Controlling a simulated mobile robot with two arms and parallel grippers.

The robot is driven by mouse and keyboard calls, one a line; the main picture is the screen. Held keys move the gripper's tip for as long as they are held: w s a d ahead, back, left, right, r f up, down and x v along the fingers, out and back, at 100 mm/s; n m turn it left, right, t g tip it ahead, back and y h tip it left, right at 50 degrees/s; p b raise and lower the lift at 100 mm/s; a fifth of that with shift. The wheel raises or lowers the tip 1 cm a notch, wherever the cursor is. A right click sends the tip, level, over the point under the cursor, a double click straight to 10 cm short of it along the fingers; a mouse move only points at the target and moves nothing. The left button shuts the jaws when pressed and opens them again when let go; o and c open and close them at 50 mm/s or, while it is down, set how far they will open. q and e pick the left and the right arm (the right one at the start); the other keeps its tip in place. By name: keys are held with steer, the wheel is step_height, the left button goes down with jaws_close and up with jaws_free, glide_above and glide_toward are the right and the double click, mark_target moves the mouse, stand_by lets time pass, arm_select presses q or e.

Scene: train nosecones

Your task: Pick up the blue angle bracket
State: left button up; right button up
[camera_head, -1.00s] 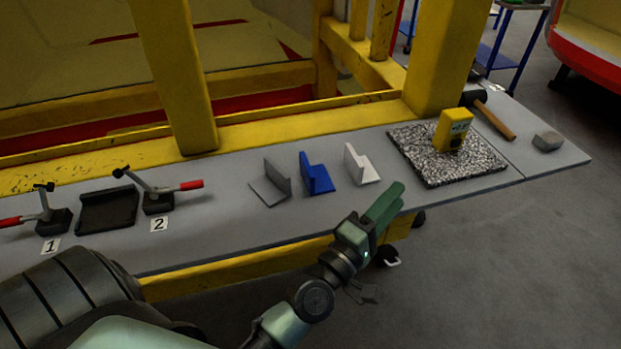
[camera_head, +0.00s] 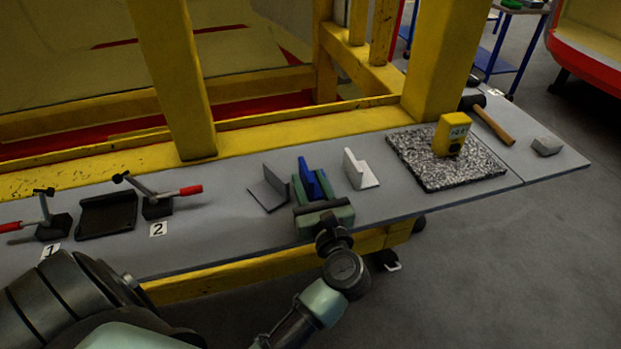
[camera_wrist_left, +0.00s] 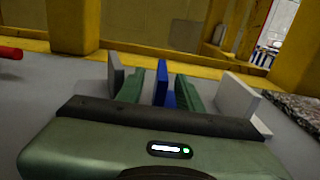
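The blue angle bracket (camera_head: 309,178) stands on the grey bench between a grey bracket and a white bracket. Its near part is hidden behind my left gripper (camera_head: 314,190) in the head view. In the left wrist view the blue bracket (camera_wrist_left: 164,85) shows edge-on between the two green fingers of my left gripper (camera_wrist_left: 158,88). The fingers are apart, with a gap visible on each side of the blue upright. My right gripper is not in view.
The grey bracket (camera_head: 272,187) is close on the left and the white bracket (camera_head: 359,169) on the right. Two red-handled clamps (camera_head: 157,196) stand at the left. A yellow device (camera_head: 451,134) sits on a speckled slab (camera_head: 425,168), with a hammer (camera_head: 494,125) beyond. Yellow posts rise behind.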

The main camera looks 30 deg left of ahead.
mark_target(301, 159)
arm_select(q)
steer(key=x, duration=0.2)
steer(key=p+x, duration=0.2)
steer(key=x, duration=0.1)
steer(key=shift+w+a+r, duration=0.2)
steer(key=shift+w+r, duration=0.15)
steer(key=shift+w+a+f, duration=0.1)
steer(key=shift+w+a, duration=0.05)
steer(key=shift+a, duration=0.05)
jaws_close()
